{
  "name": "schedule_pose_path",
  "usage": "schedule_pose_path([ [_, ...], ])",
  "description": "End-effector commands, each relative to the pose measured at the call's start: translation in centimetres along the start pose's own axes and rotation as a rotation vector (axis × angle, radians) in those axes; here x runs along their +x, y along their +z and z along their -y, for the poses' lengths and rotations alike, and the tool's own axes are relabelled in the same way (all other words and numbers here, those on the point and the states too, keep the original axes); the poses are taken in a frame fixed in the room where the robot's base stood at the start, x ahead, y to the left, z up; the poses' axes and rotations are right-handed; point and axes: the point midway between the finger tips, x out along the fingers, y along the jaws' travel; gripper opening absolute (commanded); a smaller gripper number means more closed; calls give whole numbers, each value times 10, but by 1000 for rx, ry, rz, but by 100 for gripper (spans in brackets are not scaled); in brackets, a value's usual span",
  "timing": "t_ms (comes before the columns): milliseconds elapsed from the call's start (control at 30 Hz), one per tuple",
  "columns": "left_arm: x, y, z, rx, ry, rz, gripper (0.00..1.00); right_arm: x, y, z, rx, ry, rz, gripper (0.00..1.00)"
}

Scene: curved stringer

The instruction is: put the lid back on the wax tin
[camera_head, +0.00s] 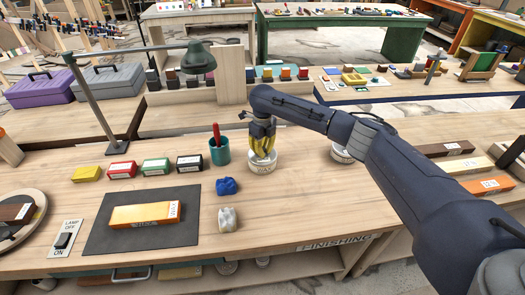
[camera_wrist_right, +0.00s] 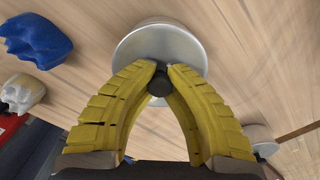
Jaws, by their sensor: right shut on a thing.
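My right gripper (camera_head: 263,152) points down over a pale round tin (camera_head: 262,169) with a lettered label, right of the green cup. In the right wrist view, its yellow fingers (camera_wrist_right: 160,76) are closed on the dark knob (camera_wrist_right: 159,86) of a round silver lid (camera_wrist_right: 143,38). The lid is at the tin's top; the fingers hide part of it, and I cannot tell whether it is seated or just above. A second pale round tin (camera_head: 341,154) is partly hidden by my right arm; a round tin also shows at the right in the wrist view (camera_wrist_right: 259,138). My left gripper is not in view.
A green cup (camera_head: 219,153) with a red-handled tool stands close left of the tin. A blue lump (camera_head: 227,187) and a whitish lump (camera_head: 227,219) lie in front. An orange block (camera_head: 145,215) lies on a dark mat (camera_head: 105,237). A lamp (camera_head: 198,59) stands behind.

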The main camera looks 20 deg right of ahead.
Motion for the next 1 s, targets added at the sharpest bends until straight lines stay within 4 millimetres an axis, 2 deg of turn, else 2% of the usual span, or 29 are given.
schedule_pose_path([
  [300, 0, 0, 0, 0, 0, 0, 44, 0, 0, 0, 0, 0, 0, 0],
  [333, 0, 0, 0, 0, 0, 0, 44, 0, 0, 0, 0, 0, 0, 14],
  [500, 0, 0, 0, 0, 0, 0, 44, 0, 0, 0, 0, 0, 0, 33],
  [667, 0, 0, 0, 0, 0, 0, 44, 0, 0, 0, 0, 0, 0, 35],
  [867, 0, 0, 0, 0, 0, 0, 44, 0, 0, 0, 0, 0, 0, 59],
  [1000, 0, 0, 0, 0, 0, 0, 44, 0, 0, 0, 0, 0, 0, 61],
])
